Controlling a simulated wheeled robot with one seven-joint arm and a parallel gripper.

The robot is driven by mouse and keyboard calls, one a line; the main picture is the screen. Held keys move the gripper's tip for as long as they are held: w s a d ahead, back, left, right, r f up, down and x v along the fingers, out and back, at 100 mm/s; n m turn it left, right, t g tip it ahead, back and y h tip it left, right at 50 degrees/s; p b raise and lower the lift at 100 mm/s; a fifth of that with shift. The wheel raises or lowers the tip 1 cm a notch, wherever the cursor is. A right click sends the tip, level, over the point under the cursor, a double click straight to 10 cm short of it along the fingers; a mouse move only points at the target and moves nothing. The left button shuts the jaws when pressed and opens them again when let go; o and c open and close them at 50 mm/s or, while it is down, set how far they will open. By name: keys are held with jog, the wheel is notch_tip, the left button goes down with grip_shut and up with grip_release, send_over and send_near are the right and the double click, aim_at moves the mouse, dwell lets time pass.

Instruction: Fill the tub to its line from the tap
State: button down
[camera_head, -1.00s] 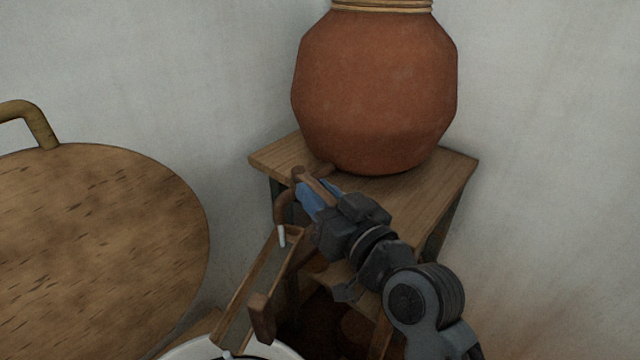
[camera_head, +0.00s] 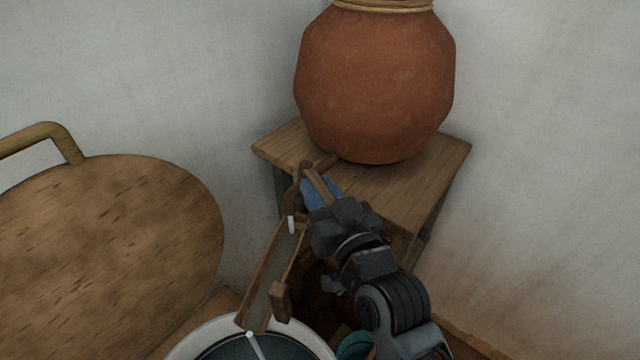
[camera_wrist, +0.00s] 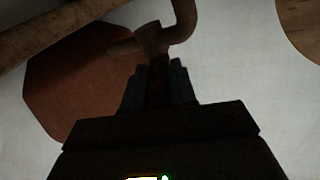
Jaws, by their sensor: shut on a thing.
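A brown tap (camera_head: 290,196) sticks out from the base of a large clay pot (camera_head: 375,85). My gripper (camera_head: 318,188) is shut on the tap's handle (camera_head: 310,175); the wrist view shows the dark handle (camera_wrist: 157,80) between my fingers. A short white stream (camera_head: 291,224) drops from the spout into a sloping wooden trough (camera_head: 262,290). Another white stream (camera_head: 254,345) falls from the trough's low end into the tub (camera_head: 205,332), a white-rimmed vessel at the bottom edge. Dark water (camera_head: 235,348) shows inside it. The tub's front is cut off, and I cannot make out its line.
The pot stands on a wooden stand (camera_head: 425,185) in the wall corner. A round wooden disc (camera_head: 110,250) with a curved handle fills the left. A teal object (camera_head: 355,345) is partly hidden beside the tub, behind my arm.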

jog(key=c, duration=0.9)
grip_release()
jog(key=b+v, duration=0.2)
jog(key=v, duration=0.5)
jog(key=shift+s+d, duration=0.2)
jog(key=shift+s, duration=0.15)
